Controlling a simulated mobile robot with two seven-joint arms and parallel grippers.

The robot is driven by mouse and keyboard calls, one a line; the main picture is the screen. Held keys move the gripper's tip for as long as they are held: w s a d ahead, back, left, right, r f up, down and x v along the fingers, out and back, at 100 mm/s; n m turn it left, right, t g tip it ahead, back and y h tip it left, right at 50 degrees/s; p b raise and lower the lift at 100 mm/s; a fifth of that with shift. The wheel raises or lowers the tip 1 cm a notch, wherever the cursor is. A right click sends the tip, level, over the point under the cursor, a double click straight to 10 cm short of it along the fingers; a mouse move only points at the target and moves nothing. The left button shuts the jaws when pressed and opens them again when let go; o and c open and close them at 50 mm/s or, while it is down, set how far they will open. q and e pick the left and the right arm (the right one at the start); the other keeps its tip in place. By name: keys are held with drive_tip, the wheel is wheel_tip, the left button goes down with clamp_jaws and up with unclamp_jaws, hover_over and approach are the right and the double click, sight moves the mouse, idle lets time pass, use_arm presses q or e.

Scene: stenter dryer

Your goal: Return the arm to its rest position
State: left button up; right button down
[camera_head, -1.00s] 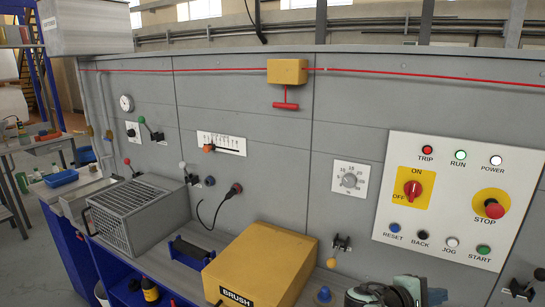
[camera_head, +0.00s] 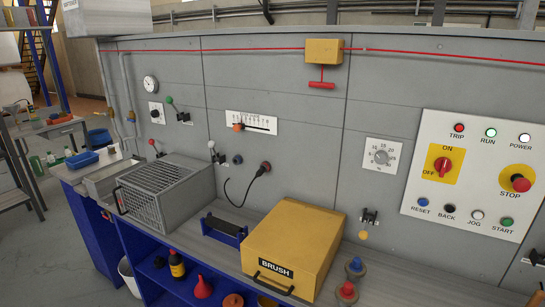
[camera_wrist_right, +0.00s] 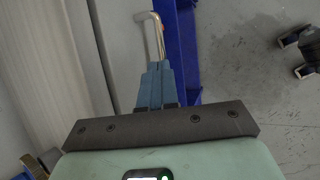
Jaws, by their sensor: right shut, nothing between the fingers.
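My right gripper (camera_wrist_right: 155,85) shows in the right wrist view, its two blue fingers together with nothing between them. A pale metal bar like a handle (camera_wrist_right: 151,35) lies just beyond the fingertips in that picture; I cannot tell whether they touch. Neither of my grippers shows in the head view now. My left gripper is out of view.
A grey panel carries a control plate (camera_head: 480,180) with lamps and buttons. On the blue bench stand a yellow BRUSH box (camera_head: 292,245), a grey mesh-fronted box (camera_head: 165,190) and knobs, one blue (camera_head: 355,266). In the wrist view, grey floor (camera_wrist_right: 245,90) lies right of a blue post (camera_wrist_right: 182,50).

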drive_tip(key=s+a+f+m+y, duration=0.3)
drive_tip(key=s+a+f+m, duration=0.2)
drive_tip(key=s+f, duration=0.2)
drive_tip(key=s+a+f+m+g+y, duration=0.1)
drive_tip(key=s+a+f+m+y, duration=0.2)
drive_tip(key=s+a+f+m, duration=0.2)
drive_tip(key=s+a+f+m+g+y, duration=0.1)
drive_tip(key=s+a+f+m+y, duration=0.2)
drive_tip(key=s+f, duration=0.7)
drive_tip(key=s+a+m, duration=0.2)
drive_tip(key=s+a, duration=0.1)
drive_tip(key=s, duration=0.1)
drive_tip(key=shift+s+f+m+y, duration=0.15)
drive_tip(key=shift+s+m+y, duration=0.15)
